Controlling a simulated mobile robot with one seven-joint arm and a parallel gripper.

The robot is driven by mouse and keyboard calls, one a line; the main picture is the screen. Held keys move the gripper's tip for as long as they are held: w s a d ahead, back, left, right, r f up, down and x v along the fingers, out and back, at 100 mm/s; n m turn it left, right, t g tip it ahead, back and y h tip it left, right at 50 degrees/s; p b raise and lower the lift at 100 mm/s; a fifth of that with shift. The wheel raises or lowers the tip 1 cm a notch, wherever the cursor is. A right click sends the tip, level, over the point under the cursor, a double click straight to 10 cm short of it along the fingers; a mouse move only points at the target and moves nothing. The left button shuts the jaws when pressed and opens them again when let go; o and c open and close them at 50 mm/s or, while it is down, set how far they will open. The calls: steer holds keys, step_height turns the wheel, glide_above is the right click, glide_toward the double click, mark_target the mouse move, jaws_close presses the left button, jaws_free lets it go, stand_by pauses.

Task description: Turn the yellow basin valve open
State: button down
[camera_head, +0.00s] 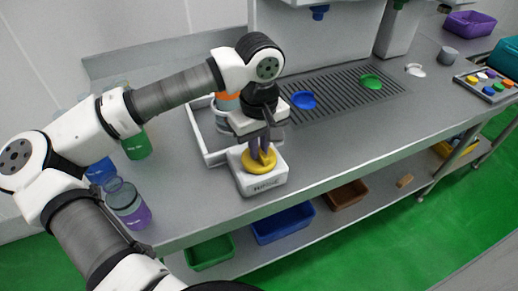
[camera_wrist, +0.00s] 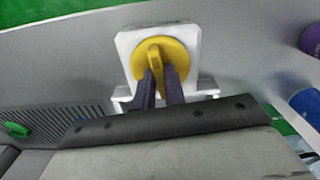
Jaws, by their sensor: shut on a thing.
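The yellow basin valve (camera_head: 258,163) is a round yellow knob with a raised grip bar, on top of a white box (camera_head: 262,184) near the table's front edge. My gripper (camera_head: 262,152) reaches down onto it from above. In the wrist view, the two dark fingers (camera_wrist: 160,80) are shut on the near end of the yellow valve's (camera_wrist: 172,54) grip bar. The bar's far end shows clear of the fingers. Part of the knob is hidden behind the fingers in both views.
A white-framed stand (camera_head: 196,135) stands just behind the box. Bottles with green (camera_head: 138,146) and purple (camera_head: 134,212) contents stand at the left. A dark drip grate (camera_head: 335,95) with a blue piece (camera_head: 303,100) and a green piece (camera_head: 371,82) lies to the right. The front right of the table is clear.

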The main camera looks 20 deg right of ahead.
steer(key=n+b, duration=0.1)
steer(key=b, duration=0.1)
steer(key=n+b, duration=0.1)
steer(key=n, duration=0.1)
steer(key=shift+f+b, duration=0.25)
steer(key=shift+b, duration=0.15)
steer(key=n+b, duration=0.3)
steer(key=n, duration=0.2)
steer(key=shift+r, duration=0.1)
steer(key=n+b, duration=0.2)
steer(key=n, duration=0.2)
steer(key=shift+b, duration=0.35)
steer(key=shift+r+n+b, duration=0.15)
steer(key=shift+n+b, duration=0.55)
steer(key=shift+n, duration=1.5)
steer(key=c, duration=1.5)
jaws_free()
steer(key=shift+o, duration=0.2)
steer(key=shift+r, duration=0.1)
step_height(320, 180, up, 14)
steer(key=shift+p, duration=0.35)
